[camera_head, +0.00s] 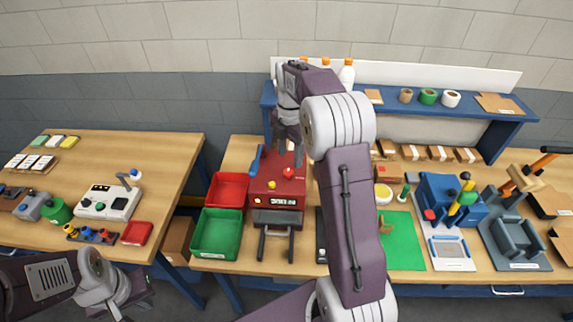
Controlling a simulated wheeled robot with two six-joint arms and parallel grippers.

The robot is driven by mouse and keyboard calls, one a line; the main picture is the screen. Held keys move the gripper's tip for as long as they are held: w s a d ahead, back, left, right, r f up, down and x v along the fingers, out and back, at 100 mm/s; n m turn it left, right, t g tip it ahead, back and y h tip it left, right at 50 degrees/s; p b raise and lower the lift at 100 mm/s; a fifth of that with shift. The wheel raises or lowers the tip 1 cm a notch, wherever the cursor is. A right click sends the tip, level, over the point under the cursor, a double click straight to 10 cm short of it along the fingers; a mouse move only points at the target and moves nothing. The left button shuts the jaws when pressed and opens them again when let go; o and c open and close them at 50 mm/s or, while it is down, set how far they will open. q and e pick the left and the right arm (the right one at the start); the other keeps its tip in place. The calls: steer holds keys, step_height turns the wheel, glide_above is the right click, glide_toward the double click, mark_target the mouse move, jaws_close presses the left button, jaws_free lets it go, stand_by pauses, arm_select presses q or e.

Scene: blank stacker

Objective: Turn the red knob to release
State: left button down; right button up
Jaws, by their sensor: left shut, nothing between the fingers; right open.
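A red machine (262,196) stands on the middle table, with a round red knob (288,173) on its top. A yellow button (272,185) and a blue lever (256,160) are also on it. My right gripper (289,155) points down over the machine's top. Its fingers are open, just above and behind the red knob in the picture, with nothing seen between them. I cannot tell whether they touch the knob. My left gripper (138,296) is low at the left, in front of the tables, shut and empty, away from the machine.
A red bin (228,176) and a green bin (202,250) stand left of the machine. My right arm hides the table just right of it. A blue shelf (440,106) with bottles and tape rolls stands behind. The left table (160,160) holds a control box (109,203).

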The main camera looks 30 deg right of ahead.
mark_target(288, 173)
steer(key=shift+s+f, duration=0.8)
steer(key=shift+s, duration=0.2)
steer(key=shift+f, duration=0.85)
steer(key=w+f+p, duration=0.1)
steer(key=w+f, duration=0.3)
steer(key=shift+w+f, duration=0.1)
steer(key=shift+f, duration=0.1)
steer(key=shift+s+r, duration=0.25)
steer(key=shift+s, duration=0.3)
steer(key=shift+s+r, duration=0.2)
steer(key=shift+s, duration=0.3)
steer(key=shift+c, duration=0.6)
steer(key=shift+s, duration=0.1)
steer(key=c, duration=0.6)
steer(key=shift+w+a+f, duration=0.1)
steer(key=shift+w, duration=0.2)
jaws_close()
steer(key=shift+w+f, duration=0.1)
steer(key=shift+w, duration=0.1)
arm_select(q)
steer(key=shift+w+r, duration=0.15)
steer(key=shift+r, duration=0.35)
arm_select(e)
steer(key=shift+s, duration=0.15)
